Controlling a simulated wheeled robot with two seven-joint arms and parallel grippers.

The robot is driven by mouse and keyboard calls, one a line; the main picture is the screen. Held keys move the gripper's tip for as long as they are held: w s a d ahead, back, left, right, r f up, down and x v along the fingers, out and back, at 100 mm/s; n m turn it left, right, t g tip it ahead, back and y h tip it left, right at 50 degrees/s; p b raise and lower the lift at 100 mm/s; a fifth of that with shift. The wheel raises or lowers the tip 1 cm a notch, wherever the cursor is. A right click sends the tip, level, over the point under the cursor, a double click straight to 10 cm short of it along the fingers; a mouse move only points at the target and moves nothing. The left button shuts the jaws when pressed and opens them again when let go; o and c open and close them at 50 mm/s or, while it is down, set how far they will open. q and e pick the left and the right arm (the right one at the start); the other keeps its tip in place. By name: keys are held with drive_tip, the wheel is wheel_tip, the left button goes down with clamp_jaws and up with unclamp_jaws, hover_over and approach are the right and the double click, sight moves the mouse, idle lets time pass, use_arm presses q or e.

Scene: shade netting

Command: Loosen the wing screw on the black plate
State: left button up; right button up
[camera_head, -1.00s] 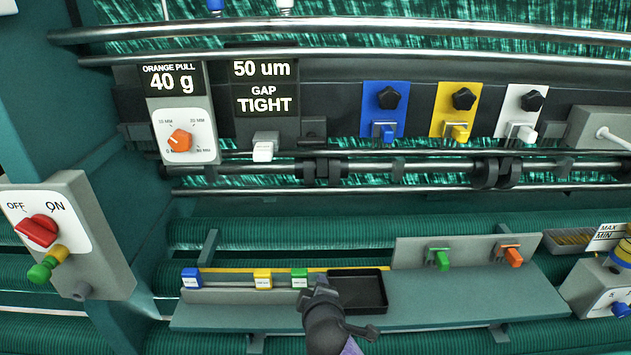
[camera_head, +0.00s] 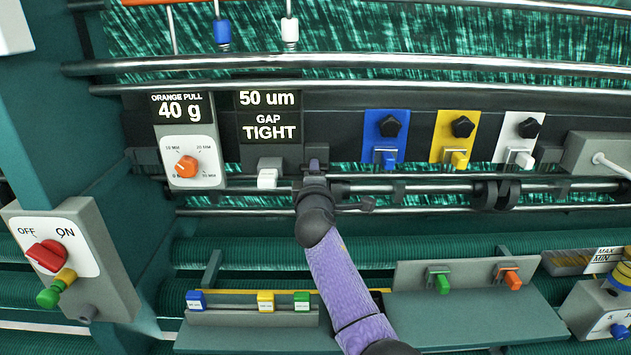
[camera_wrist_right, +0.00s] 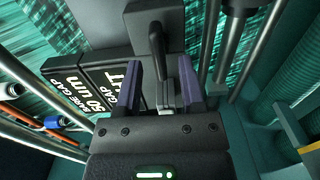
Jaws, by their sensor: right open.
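The black plate (camera_head: 316,152) sits right of the GAP display, on the dark beam; it also shows in the right wrist view (camera_wrist_right: 175,22). My right gripper (camera_head: 314,178) is at the plate's lower edge and hides most of it in the head view. In the right wrist view my gripper (camera_wrist_right: 160,80) is open, with a purple finger on each side of a dark upright wing (camera_wrist_right: 157,42), which looks like the wing screw. I cannot tell whether either finger touches it. My left gripper is not in view.
The display (camera_head: 268,117) reads 50 um, GAP TIGHT. A white switch (camera_head: 268,178) is close left of my gripper. An orange knob (camera_head: 187,167) is further left. Metal rails run behind my gripper. Blue, yellow and white plates with black knobs stand to the right.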

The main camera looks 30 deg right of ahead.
drive_tip(key=shift+b+x, duration=0.45)
drive_tip(key=shift+x, duration=0.55)
drive_tip(key=shift+c, duration=0.3)
clamp_jaws()
idle(0.6)
